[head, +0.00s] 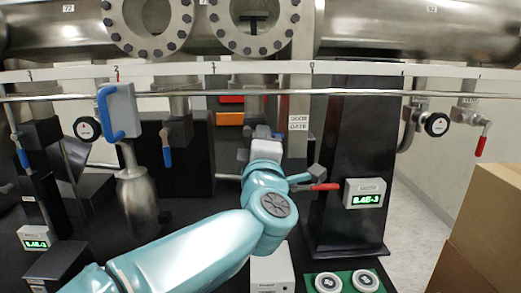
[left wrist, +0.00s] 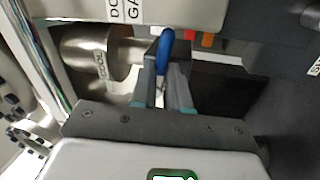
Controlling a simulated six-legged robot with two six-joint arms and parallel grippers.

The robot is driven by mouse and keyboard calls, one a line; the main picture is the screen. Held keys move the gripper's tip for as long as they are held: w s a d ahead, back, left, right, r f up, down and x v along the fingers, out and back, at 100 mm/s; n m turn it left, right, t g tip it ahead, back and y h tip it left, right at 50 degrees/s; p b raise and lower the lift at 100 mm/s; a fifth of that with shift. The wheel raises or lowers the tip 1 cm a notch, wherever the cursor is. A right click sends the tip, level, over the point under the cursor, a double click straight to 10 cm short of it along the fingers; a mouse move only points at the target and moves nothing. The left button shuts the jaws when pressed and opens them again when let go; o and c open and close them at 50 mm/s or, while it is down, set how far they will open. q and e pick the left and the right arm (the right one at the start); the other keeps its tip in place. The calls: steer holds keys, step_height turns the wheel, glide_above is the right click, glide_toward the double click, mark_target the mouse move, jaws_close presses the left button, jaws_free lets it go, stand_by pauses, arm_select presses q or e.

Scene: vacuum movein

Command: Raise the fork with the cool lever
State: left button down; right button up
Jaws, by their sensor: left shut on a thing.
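The cool lever (left wrist: 165,50) has a blue handle and shows in the left wrist view, beside a metal cylinder (left wrist: 95,50) marked COOL. My left gripper (left wrist: 164,78) has its two grey fingers shut on the blue handle. In the head view my left gripper (head: 263,140) is at the middle, reaching in behind my teal arm, which hides most of the lever. A dark T-shaped piece (head: 256,26) shows inside the right round flange; I cannot tell whether it is the fork. My right gripper is not in view.
A red-handled lever (head: 320,187) sits just right of my left wrist, near a dark column (head: 352,150) with a green readout (head: 365,193). A metal rail (head: 430,93) crosses above. A blue-handled valve (head: 167,150) stands to the left. Cardboard boxes (head: 485,225) fill the right edge.

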arm_select(q)
steer(key=n, duration=0.1)
steer(key=n+y, duration=0.1)
steer(key=n, duration=0.1)
steer(key=shift+r+b, duration=0.3)
steer(key=shift+r, duration=0.1)
steer(key=shift+a+r+n, duration=0.1)
steer(key=shift+r+n, duration=0.1)
steer(key=shift+n, duration=0.1)
steer(key=c, duration=1.1)
jaws_free()
steer(key=shift+f, duration=0.1)
steer(key=shift+s+f, duration=0.1)
steer(key=s+f+b, duration=0.3)
steer(key=s, duration=1.3)
steer(key=shift+d, duration=0.2)
